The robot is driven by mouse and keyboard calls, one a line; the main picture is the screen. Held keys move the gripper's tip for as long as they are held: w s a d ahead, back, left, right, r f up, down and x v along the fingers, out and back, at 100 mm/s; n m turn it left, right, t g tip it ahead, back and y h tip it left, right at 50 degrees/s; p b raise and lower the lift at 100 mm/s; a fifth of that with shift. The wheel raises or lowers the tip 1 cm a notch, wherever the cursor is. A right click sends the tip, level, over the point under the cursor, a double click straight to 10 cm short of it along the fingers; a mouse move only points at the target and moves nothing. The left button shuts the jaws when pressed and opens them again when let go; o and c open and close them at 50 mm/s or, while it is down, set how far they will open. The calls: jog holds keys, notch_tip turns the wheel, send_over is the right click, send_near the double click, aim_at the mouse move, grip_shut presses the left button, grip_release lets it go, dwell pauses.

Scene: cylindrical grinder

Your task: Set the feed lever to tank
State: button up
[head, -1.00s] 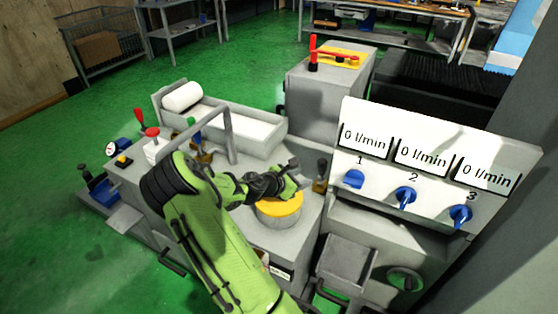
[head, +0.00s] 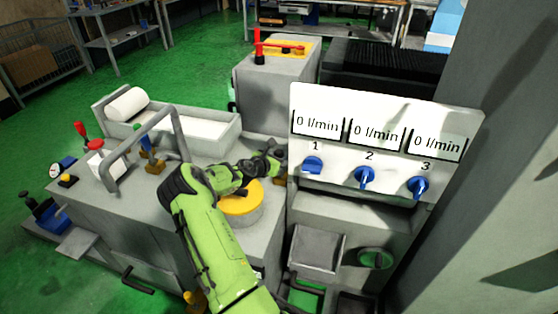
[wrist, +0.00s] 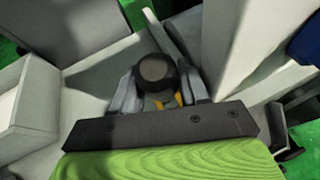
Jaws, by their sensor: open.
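A dark round knob (wrist: 153,69) with yellow parts below it shows in the wrist view. My gripper (wrist: 158,84) is open, with one finger on each side of the knob. Whether the fingers touch it cannot be told. In the head view my gripper (head: 272,160) is at that corner, just left of the white panel, and mostly hides the lever. The lever's setting cannot be made out.
A white panel (head: 380,148) with three blue knobs and 0 l/min displays stands close on the right. A yellow-topped cylinder (head: 240,203) is beside my wrist. A grey tubular frame (head: 140,150) and a blue-handled lever (head: 148,151) are left. A red lever (head: 280,46) is behind.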

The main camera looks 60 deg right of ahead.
grip_shut()
jog(key=shift+d, duration=0.1)
jog(key=y+p, duration=0.1)
jog(key=p, duration=0.2)
jog(key=shift+d+r, duration=0.35)
jog(key=shift+r, duration=0.05)
jog(key=shift+w+d+y+p, duration=0.15)
jog(key=shift+d+y+p, duration=0.45)
jog(key=shift+p, duration=0.3)
jog(key=shift+f, duration=0.25)
